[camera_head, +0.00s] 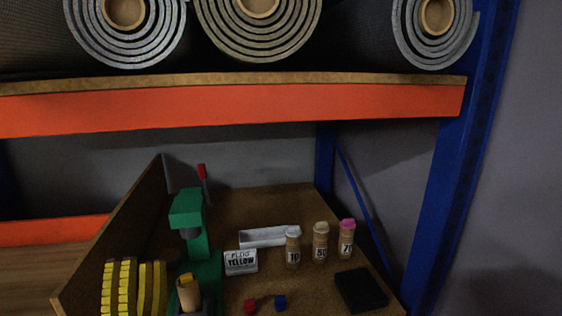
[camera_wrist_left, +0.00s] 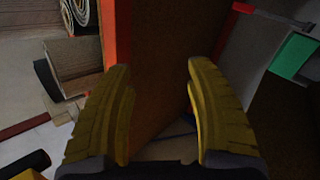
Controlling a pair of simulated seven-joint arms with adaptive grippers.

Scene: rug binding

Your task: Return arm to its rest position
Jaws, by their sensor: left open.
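My left gripper (camera_head: 136,264) shows at the lower left of the head view, its ribbed yellow fingers pointing up in front of the brown workbench board (camera_head: 262,204). In the left wrist view the two fingers (camera_wrist_left: 160,68) stand wide apart with nothing between them. Behind them is a dark brown panel (camera_wrist_left: 155,50) with an orange edge. My right gripper is in neither view.
Rolled rugs (camera_head: 420,50) lie on a shelf with an orange beam (camera_head: 300,105). A green press (camera_head: 190,210), a white label block (camera_head: 241,262), small bottles (camera_head: 320,245) and a black block (camera_head: 361,289) stand on the board to the gripper's right.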

